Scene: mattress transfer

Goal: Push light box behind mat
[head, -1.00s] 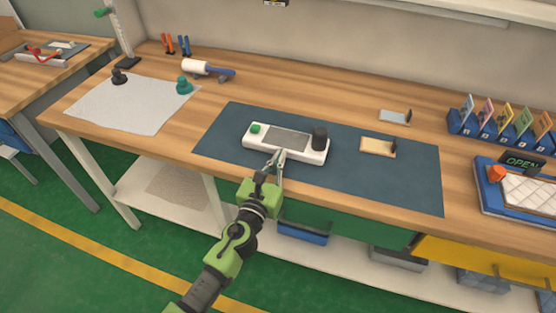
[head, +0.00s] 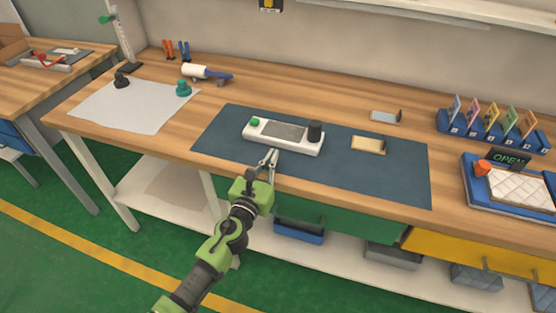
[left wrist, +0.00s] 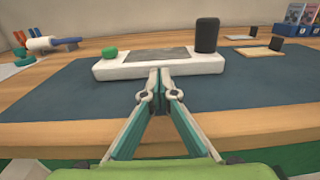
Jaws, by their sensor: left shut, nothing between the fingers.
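The light box (head: 284,147) is a white, low box with a grey panel, a green button at its left end and a black cylinder at its right. It lies on the dark blue mat (head: 215,142), near the mat's back edge. It also shows in the left wrist view (left wrist: 115,70). My left gripper (head: 270,155) is shut and empty, at the front long side of the box, left of its middle in the head view. In the left wrist view its fingertips (left wrist: 160,74) overlap the box's front face; I cannot tell whether they touch. My right gripper is not in view.
A tan plate (head: 367,145) lies on the mat right of the box. A grey plate (head: 385,117) lies behind the mat. Card holders (head: 480,130) and a tray with an OPEN sign (head: 510,160) stand at the right. Bare wood (head: 300,100) lies behind the box.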

